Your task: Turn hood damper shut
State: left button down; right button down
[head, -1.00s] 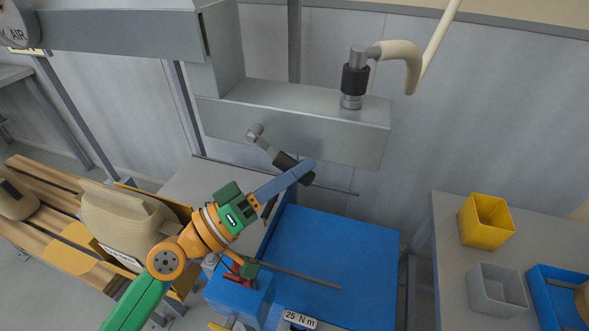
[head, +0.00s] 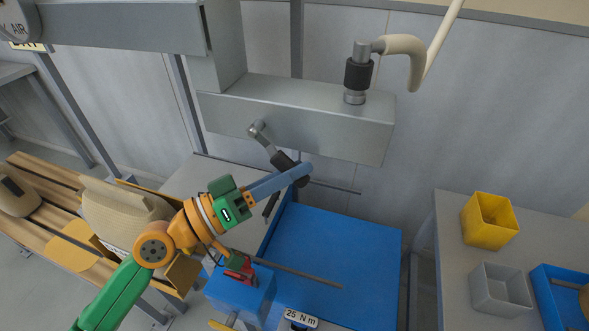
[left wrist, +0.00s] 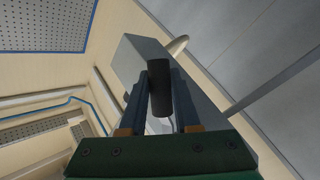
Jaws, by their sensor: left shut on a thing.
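The hood damper's lever is a grey pivot and arm (head: 262,134) on the front of the grey metal hood (head: 330,132), ending in a black grip (head: 281,160). It slants down and to the right from the pivot. My left gripper (head: 299,174) is shut on the black grip, its blue fingers reaching in from the lower left. In the left wrist view the dark grip (left wrist: 159,90) stands between the two fingers; the lever's pivot is not clear there. My right gripper is not in view.
A blue bench surface (head: 335,260) lies below the hood, with a thin rod and a red-handled tool (head: 239,270). A black-collared fitting (head: 357,75) with a beige hose stands on the hood. Yellow (head: 489,222) and grey (head: 499,291) bins sit at right.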

pick_arm(q)
jog(key=shift+w+a+f+m+g+y, duration=0.15)
jog(key=shift+a+f+m+g+y, duration=0.3)
jog(key=shift+m, duration=0.35)
jog(key=shift+w+a+f+m+g+y+p, duration=0.2)
jog(key=shift+w+a+f+m+y+p, duration=0.05)
jog(key=shift+a+m+y+p, duration=0.55)
jog(key=shift+w+a+f+m+g+y+p, duration=0.3)
jog(key=shift+a+m+y+p, duration=0.4)
jog(key=shift+a+m+y, duration=0.2)
jog(key=shift+w+a+f+m+g+y+p, duration=0.15)
jog(key=shift+w+a+f+m+y+p, duration=0.1)
jog(key=shift+a+m+y+p, duration=0.55)
jog(key=c, duration=0.6)
grip_release()
jog(key=shift+w, duration=0.1)
jog(key=shift+c, duration=0.2)
